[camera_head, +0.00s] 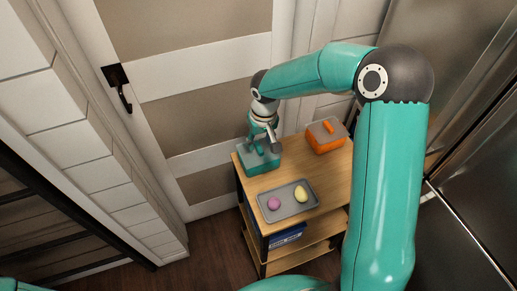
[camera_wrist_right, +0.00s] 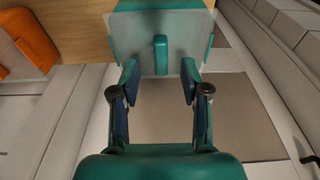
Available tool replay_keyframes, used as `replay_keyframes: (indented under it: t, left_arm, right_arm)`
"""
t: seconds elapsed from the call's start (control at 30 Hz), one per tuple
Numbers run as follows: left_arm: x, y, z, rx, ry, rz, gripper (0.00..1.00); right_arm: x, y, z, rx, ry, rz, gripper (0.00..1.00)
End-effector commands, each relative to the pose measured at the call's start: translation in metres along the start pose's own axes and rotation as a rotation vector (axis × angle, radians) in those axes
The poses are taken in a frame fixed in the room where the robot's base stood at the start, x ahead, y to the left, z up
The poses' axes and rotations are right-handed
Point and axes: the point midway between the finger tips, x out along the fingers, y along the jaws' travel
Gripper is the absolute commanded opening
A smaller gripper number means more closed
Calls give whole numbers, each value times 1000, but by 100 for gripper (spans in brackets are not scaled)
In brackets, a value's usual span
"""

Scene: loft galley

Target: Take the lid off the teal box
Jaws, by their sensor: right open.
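The teal box (camera_head: 262,168) stands at the back left corner of the wooden cart top. Its greyish lid (camera_wrist_right: 135,38) is on it, with an upright teal bar handle (camera_wrist_right: 160,55) in the middle. My right gripper (camera_head: 263,143) is over the box, pointing down. In the right wrist view the right gripper (camera_wrist_right: 160,82) is open, its two fingers apart on either side of the handle's line. The handle shows just beyond the fingertips, and I cannot tell whether they touch it. My left gripper is not in view.
An orange box (camera_head: 325,146) with a grey lid and orange handle stands at the back right of the cart top (camera_head: 286,167). A grey tray (camera_head: 285,212) in front holds a purple round item (camera_head: 274,203) and a yellow one (camera_head: 301,194). A door with a black handle (camera_head: 122,92) is behind.

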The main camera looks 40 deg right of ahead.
Motion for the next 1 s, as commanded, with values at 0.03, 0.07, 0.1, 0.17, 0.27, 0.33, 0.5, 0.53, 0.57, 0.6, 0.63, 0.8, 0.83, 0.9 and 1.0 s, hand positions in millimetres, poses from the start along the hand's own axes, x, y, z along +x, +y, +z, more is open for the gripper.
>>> replay_keyframes:
  t: [0.03,0.07,0.1,0.17,0.27,0.33,0.5,0.53,0.57,0.6,0.63,0.8,0.83,0.9,1.0]
  left_arm:
    - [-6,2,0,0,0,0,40]
    - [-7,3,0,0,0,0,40]
    - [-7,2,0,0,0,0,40]
    - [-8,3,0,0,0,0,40]
    - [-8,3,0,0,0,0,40]
    - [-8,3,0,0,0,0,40]
    - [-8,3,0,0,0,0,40]
    - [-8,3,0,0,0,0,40]
    - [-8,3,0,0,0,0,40]
    - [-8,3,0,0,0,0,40]
    - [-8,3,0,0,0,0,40]
    - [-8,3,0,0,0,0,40]
    - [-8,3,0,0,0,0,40]
    - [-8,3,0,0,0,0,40]
    - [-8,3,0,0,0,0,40]
  right_arm:
    - [6,-1,0,0,-6,0,46]
    - [10,-2,0,0,-6,0,46]
    - [17,-2,-1,-1,-5,0,46]
    - [24,-2,-1,0,-4,1,46]
    - [30,-2,-1,1,-1,0,46]
    - [31,-2,-1,0,0,0,46]
    - [31,-2,-1,0,0,0,42]
    - [31,-2,-1,0,0,0,38]
    - [31,-2,-1,0,0,0,32]
    - [31,-2,-1,0,0,0,26]
    - [31,-2,-1,0,0,0,21]
    - [31,-2,-1,-1,0,0,0]
    - [31,-2,-1,-1,0,0,0]
    - [31,-2,-1,0,0,0,0]
    - [31,-2,-1,0,0,0,0]
